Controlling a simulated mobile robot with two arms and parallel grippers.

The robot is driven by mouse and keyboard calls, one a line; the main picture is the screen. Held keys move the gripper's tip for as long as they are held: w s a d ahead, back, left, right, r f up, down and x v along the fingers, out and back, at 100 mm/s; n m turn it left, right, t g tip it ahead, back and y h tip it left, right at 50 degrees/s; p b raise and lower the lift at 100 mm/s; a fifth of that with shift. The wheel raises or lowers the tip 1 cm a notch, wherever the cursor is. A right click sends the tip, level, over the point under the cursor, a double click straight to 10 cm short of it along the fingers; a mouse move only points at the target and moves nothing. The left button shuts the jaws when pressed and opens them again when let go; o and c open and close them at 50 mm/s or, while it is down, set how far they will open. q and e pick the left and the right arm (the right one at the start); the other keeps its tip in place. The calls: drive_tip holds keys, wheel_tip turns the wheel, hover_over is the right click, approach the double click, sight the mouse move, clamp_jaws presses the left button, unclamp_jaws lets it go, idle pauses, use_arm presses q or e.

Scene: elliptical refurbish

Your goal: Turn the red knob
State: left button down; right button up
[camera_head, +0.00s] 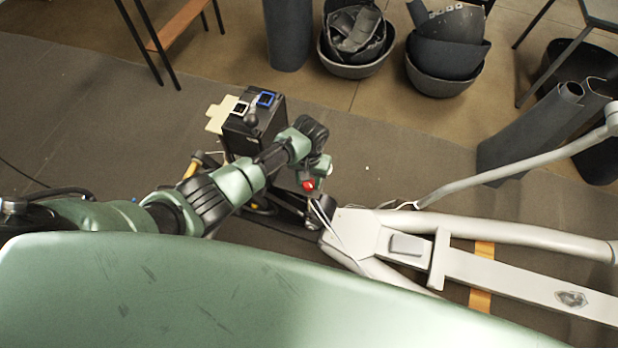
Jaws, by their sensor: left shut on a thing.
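The red knob (308,185) is a small round red spot near the middle of the head view, just left of the front end of the pale grey elliptical machine (360,235). My left gripper (312,178) is at the end of the green and black arm that comes in from the left. It points down over the knob, shut on it as far as I can see. The wrist partly hides the fingertips and the knob, so the exact grip and the knob's turn angle do not show. My right gripper is not in view.
A black box-like unit (262,125) with blue and white squares on top stands beyond my arm. The elliptical's long grey handle (520,160) reaches to the right. Dark bins (355,68) and rolled mats (535,125) stand farther back. The dark mat (400,150) between is mostly clear.

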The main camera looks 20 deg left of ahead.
sight(309, 183)
use_arm(q)
drive_tip(key=m, duration=0.5)
drive_tip(key=shift+m+p, duration=0.3)
drive_tip(key=shift+p, duration=0.1)
drive_tip(key=m, duration=0.5)
drive_tip(key=shift+s, duration=0.1)
drive_tip(key=shift+m, duration=0.3)
drive_tip(key=c, duration=0.9)
unclamp_jaws()
wheel_tip(309, 183, up, 8)
drive_tip(key=shift+f+p, duration=0.15)
drive_tip(key=shift+p, duration=0.3)
